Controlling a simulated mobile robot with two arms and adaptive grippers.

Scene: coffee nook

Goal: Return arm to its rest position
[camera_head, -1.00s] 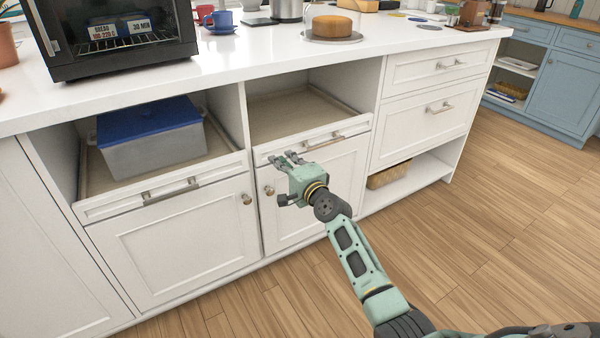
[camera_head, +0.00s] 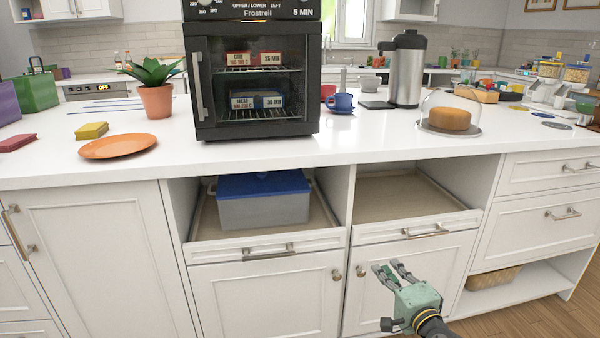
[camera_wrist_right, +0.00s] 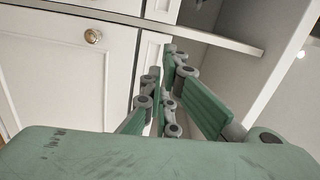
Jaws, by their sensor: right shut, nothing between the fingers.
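My right gripper (camera_head: 391,272) is in front of the white cabinet door below the right pull-out tray in the head view. It is empty, and its fingers point up and away toward the cabinet front. In the right wrist view its green fingers (camera_wrist_right: 165,95) are close together, with a cabinet door and its round knob (camera_wrist_right: 93,36) beyond them. My left gripper does not show in either view.
A blue-lidded grey box (camera_head: 262,207) sits on the left pull-out tray; the right tray (camera_head: 400,200) is empty. A black oven (camera_head: 207,95), a plant (camera_head: 156,98), an orange plate (camera_head: 118,146) and a domed cake (camera_head: 450,119) stand on the white counter.

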